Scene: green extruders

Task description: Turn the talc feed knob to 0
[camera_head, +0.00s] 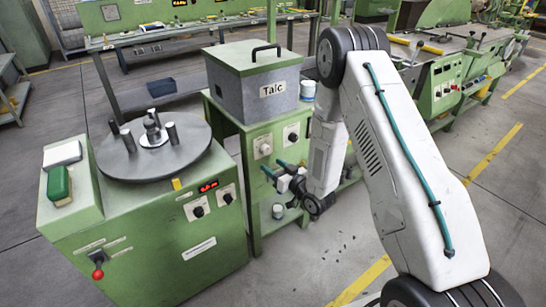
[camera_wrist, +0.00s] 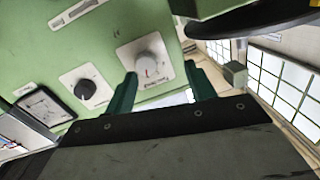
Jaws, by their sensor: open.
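The box marked "Talc" (camera_head: 272,90) stands on a green cabinet. The cabinet front carries a pale round knob (camera_head: 262,147) on a white plate, probably the talc feed knob. In the wrist view this knob (camera_wrist: 146,68) has a red mark pointing roughly down in the picture; its plate lettering is too small to read. My gripper (camera_head: 277,167) is open and empty, in front of the cabinet below the knob in the head view. In the wrist view, its teal fingers (camera_wrist: 160,72) stand apart, with the knob nearer the left finger. No contact is visible.
A black knob (camera_head: 292,137) sits beside the pale one; it also shows in the wrist view (camera_wrist: 86,90), with a dial gauge (camera_wrist: 42,107) farther left. A green machine with a round turntable (camera_head: 185,158) stands left of the cabinet. Open floor (camera_head: 300,270) lies in front.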

